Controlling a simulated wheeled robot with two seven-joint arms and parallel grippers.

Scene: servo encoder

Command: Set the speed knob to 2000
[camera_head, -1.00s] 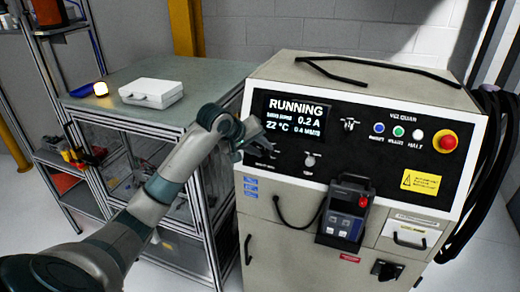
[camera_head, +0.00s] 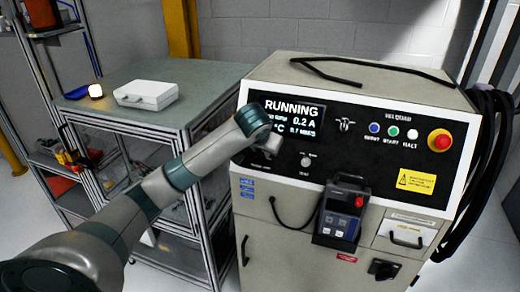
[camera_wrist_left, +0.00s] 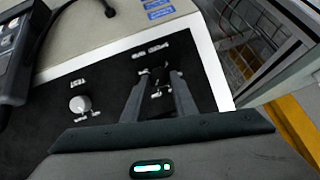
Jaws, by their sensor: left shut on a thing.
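The control panel (camera_head: 350,160) is on the front of a beige cabinet. Its display (camera_head: 297,108) reads RUNNING and 0.2 A; my arm covers its lower left, so the speed reading cannot be read in full. My left gripper (camera_head: 266,156) is at the lower left of the panel, under the display. In the left wrist view its fingers (camera_wrist_left: 157,88) are on either side of a small knob, shut on it. The knob is mostly hidden and its setting cannot be read. My right gripper is in neither view.
A second round knob (camera_head: 306,161) is right of the gripper and also in the wrist view (camera_wrist_left: 80,104). Buttons (camera_head: 393,131) and a red emergency stop (camera_head: 439,142) are further right. A pendant (camera_head: 343,213) hangs below. A workbench with a white case (camera_head: 146,95) is left.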

